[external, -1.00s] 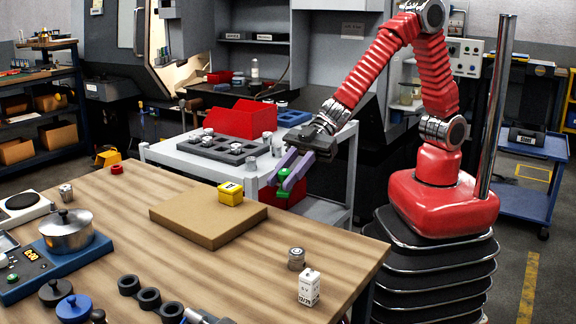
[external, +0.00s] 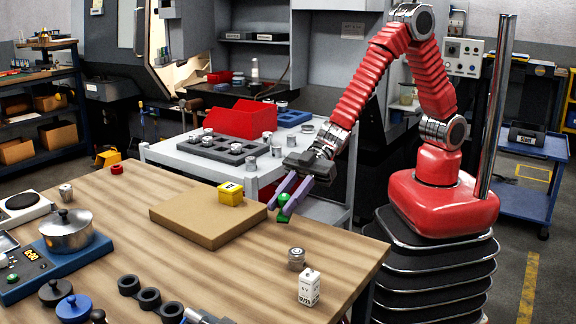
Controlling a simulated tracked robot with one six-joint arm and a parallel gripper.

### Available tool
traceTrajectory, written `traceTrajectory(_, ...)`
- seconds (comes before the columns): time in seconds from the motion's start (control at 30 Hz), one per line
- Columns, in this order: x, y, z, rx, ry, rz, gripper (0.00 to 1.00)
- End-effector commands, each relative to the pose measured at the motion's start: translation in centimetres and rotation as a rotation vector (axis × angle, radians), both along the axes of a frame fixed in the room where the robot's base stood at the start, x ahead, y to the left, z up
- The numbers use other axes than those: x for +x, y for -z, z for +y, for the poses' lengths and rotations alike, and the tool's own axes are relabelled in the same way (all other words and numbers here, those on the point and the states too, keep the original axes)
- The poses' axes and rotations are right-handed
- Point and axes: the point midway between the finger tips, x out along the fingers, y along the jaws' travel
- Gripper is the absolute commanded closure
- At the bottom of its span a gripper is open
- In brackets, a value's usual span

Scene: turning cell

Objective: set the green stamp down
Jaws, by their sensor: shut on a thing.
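My gripper (external: 287,204) is shut on the green stamp (external: 284,200), which shows between its two purple fingers. The fingers point down at the far right part of the wooden table (external: 225,285), to the right of the brown board. The stamp is partly hidden by a finger. I cannot tell whether its underside touches the table top or hangs just above it.
A brown board (external: 190,222) carries a yellow block (external: 231,193). A metal cylinder (external: 296,260) and a white box (external: 309,288) stand nearer on the table. A pot (external: 67,235) is at the left. Bare wood lies between the board and the cylinder.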

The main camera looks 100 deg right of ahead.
Motion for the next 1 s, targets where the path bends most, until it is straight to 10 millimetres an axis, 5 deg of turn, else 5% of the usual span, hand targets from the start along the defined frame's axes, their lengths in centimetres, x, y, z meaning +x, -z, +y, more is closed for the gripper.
traceTrajectory(0.33,0.0,3.4,0.0,-0.001,0.001,0.002,0.99)
traceTrajectory(0.77,0.0,3.9,0.0,-0.001,0.001,0.0,0.99)
traceTrajectory(0.8,0.0,3.9,0.0,-0.001,0.001,0.0,0.74)
traceTrajectory(1.0,0.0,3.9,0.0,-0.001,0.001,0.0,0.59)
